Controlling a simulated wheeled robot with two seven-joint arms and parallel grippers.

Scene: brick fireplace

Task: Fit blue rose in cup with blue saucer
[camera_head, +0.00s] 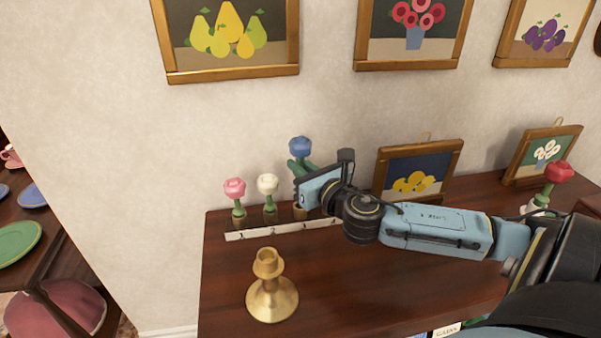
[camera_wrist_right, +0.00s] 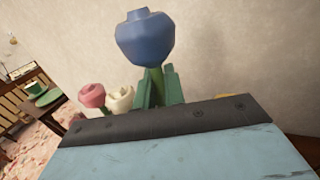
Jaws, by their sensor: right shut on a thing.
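The blue rose (camera_head: 301,147) is upright above the right end of a white strip on the wooden cabinet. My right gripper (camera_head: 299,168) has its green fingers shut around the rose's stem, just below the bloom. The right wrist view shows the blue bloom (camera_wrist_right: 146,40) above the fingers (camera_wrist_right: 159,86). My gripper's body hides the lower stem, so I cannot tell whether it still sits in its small brown pot. A blue saucer (camera_head: 33,195) shows at the far left on a lower table; no cup is clearly visible on it. My left gripper is not in view.
A pink rose (camera_head: 235,189) and a white rose (camera_head: 268,185) stand left of my gripper on the strip (camera_head: 262,232). A brass candlestick (camera_head: 270,290) stands in front. Framed pictures lean behind. A red rose (camera_head: 558,172) is at the right. A green plate (camera_head: 17,243) is at far left.

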